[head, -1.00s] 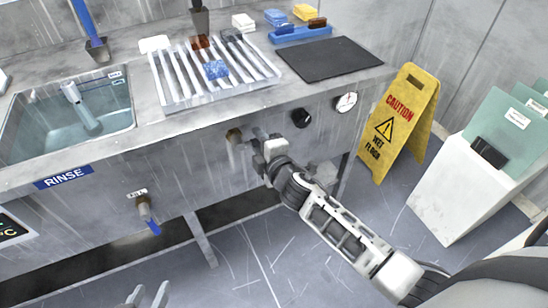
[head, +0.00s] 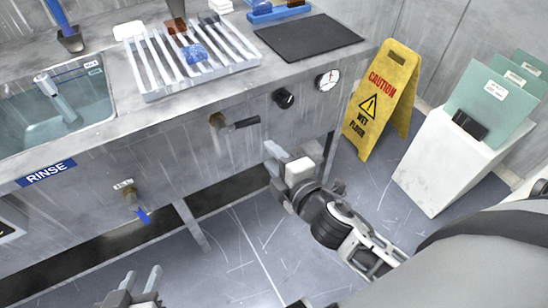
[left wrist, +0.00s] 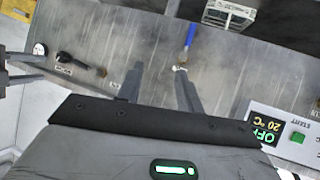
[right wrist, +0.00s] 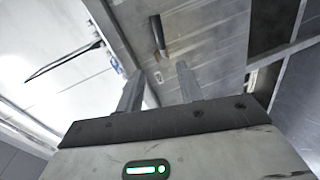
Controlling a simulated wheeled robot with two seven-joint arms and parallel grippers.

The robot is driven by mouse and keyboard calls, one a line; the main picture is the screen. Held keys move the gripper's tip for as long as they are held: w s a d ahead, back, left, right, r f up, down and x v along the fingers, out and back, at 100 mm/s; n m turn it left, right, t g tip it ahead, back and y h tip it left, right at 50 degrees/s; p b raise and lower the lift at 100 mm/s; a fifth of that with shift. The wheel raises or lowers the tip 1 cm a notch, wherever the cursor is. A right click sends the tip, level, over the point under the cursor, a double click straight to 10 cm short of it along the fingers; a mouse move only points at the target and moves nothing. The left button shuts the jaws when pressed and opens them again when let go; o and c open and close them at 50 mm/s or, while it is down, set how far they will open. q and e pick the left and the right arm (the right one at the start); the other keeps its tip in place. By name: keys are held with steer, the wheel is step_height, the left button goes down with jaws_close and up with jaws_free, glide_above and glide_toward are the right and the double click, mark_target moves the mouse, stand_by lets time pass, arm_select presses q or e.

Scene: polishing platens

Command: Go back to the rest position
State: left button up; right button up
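My right gripper (head: 271,157) hangs in front of the bench's front panel, below and right of a brass valve (head: 217,121) with a black handle (head: 243,124) that points right. It is clear of the handle. In the right wrist view its two fingers (right wrist: 159,80) are apart with nothing between them, and the black handle (right wrist: 178,49) shows beyond. My left gripper (head: 141,277) is low at the bottom left of the head view. In the left wrist view its fingers (left wrist: 159,82) are apart and empty, facing the panel with a blue-handled tap (left wrist: 190,36).
The bench carries a water-filled sink (head: 58,113), a slatted rack (head: 155,75) with a blue block (head: 195,53), and a black mat (head: 308,37). A yellow caution sign (head: 380,103) and a white stand (head: 437,168) are at the right. Open floor (head: 240,250) lies before the bench.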

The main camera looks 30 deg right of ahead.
stand_by(0.3)
steer(key=s+a+f+m+g+y, duration=0.1)
steer(key=s+a+f+m+g, duration=0.1)
steer(key=s+m, duration=0.3)
steer(key=s+a+f+m+g+y+p, duration=0.1)
steer(key=s+a+f+m+g, duration=0.1)
steer(key=m, duration=0.8)
steer(key=s+f+g, duration=0.1)
steer(key=s+f, duration=0.1)
steer(key=s, duration=0.1)
steer(key=shift+s+a, duration=0.2)
steer(key=shift+s, duration=0.1)
